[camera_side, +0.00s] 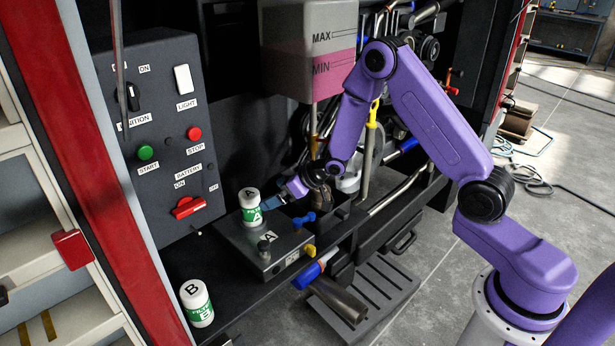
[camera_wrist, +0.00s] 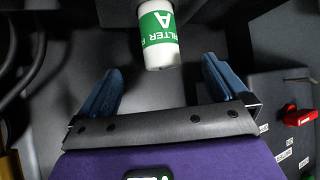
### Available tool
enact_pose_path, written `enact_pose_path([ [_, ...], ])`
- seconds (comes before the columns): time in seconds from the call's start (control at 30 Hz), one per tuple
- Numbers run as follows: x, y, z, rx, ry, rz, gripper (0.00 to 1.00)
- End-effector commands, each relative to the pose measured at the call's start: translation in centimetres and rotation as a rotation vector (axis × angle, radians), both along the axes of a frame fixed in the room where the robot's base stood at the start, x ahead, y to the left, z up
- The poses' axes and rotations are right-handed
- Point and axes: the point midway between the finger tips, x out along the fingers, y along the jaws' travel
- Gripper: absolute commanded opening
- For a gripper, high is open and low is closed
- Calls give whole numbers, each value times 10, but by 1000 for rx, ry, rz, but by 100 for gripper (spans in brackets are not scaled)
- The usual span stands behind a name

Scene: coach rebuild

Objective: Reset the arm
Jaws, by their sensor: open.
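My purple arm reaches in from the right in the side view. My gripper (camera_side: 270,202) is beside the filter A canister (camera_side: 250,209), a white can with a green label standing upright on the dark block marked A (camera_side: 262,250). In the wrist view, my gripper (camera_wrist: 163,85) has its blue fingers spread wide. The filter A canister (camera_wrist: 158,35) shows ahead, between the lines of the fingers and beyond their tips. No finger appears to touch it in the wrist view. The gap between the fingers is empty.
A filter B canister (camera_side: 196,303) stands on the dark shelf at lower left. A control panel (camera_side: 165,140) with buttons and a red switch (camera_side: 188,207) rises behind. A tank (camera_side: 312,50) with pink fluid hangs above. Blue (camera_side: 304,219) and yellow (camera_side: 309,251) handles sit beside the block.

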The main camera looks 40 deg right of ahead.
Motion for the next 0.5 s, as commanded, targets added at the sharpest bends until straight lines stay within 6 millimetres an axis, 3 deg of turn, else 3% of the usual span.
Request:
enact_pose_path([
  [0.5,-66,-31,59,0,-2,0,100],
])
